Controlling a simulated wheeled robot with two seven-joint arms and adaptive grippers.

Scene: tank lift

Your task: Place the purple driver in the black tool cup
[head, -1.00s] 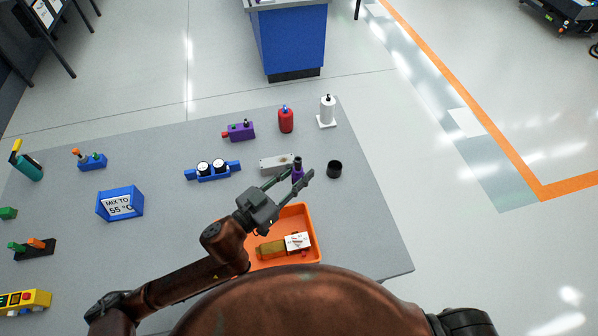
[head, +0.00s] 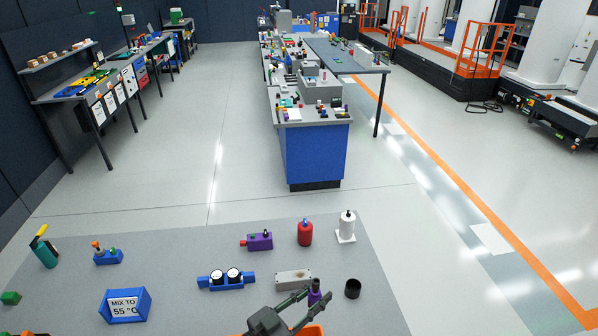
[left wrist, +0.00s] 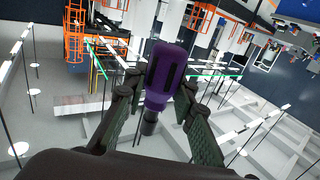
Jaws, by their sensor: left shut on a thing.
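The purple driver (head: 314,293) is held between the fingers of my left gripper (head: 309,296) at the lower middle of the head view. The left wrist view shows its purple handle (left wrist: 164,72) between the fingertips (left wrist: 158,92), with a dark narrower end below it. My left gripper is shut on it. The black tool cup (head: 352,289) stands on the grey table just right of the driver, apart from it, with its round opening up. Its inside looks dark. My right gripper is out of view.
A grey box (head: 293,280) lies just behind the driver. An orange tray (head: 312,331) shows at the bottom edge. The table right of the cup is clear.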

